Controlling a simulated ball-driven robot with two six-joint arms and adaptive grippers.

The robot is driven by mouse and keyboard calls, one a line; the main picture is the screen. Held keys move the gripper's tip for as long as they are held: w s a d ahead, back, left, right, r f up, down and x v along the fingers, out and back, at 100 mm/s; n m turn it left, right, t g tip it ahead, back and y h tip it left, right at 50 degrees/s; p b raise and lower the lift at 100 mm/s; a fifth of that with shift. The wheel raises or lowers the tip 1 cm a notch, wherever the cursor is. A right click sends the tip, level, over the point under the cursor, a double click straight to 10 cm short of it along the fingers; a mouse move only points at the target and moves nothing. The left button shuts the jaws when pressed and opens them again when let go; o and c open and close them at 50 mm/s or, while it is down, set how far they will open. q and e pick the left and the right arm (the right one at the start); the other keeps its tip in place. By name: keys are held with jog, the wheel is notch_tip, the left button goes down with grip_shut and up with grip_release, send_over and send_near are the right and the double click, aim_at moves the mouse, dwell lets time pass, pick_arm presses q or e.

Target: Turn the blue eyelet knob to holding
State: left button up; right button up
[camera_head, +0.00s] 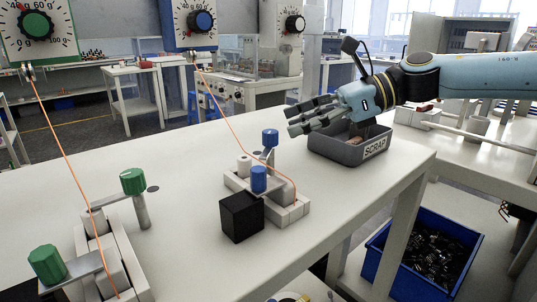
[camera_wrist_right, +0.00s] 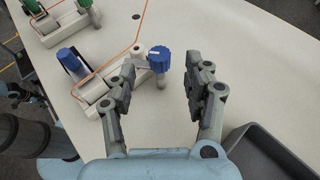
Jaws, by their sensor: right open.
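On the white table, a small white fixture (camera_head: 290,212) carries two blue knobs. One blue knob (camera_head: 270,137) tops a grey post at the back; the other blue knob (camera_head: 258,178) sits lower at the front, beside a black block (camera_head: 241,216). I cannot tell their settings. An orange wire (camera_head: 240,138) runs down to the fixture. My right gripper (camera_head: 292,120) is open and empty, right of the back knob and apart from it. In the right wrist view, the post's blue knob (camera_wrist_right: 160,58) appears beyond and between the open fingers. My left gripper is out of view.
A grey SCRAP bin (camera_head: 350,150) stands beneath my right wrist. A similar fixture with green knobs (camera_head: 133,180) is at front left, with its own orange wire. A blue crate (camera_head: 384,252) is below the table's right edge. The table between the fixtures is clear.

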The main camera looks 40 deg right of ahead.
aim_at(274, 131)
jog(key=b+x, duration=0.3)
jog(key=shift+w+a+f+b, duration=0.2)
jog(key=shift+w+f+b, duration=0.05)
jog(key=shift+f+b, duration=0.15)
jog(key=shift+w+a+r, duration=0.1)
jog(key=shift+w+a, duration=0.1)
jog(key=shift+a, duration=0.1)
jog(key=shift+w+a, duration=0.15)
jog(key=shift+a, duration=0.1)
jog(key=shift+w+a+f, duration=0.2)
jog(key=shift+w+a, duration=0.1)
jog(key=shift+a, duration=0.05)
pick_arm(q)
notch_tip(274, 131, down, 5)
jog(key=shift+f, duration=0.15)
pick_arm(e)
jog(key=shift+c, duration=0.2)
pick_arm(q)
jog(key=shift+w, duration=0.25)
pick_arm(e)
grip_shut()
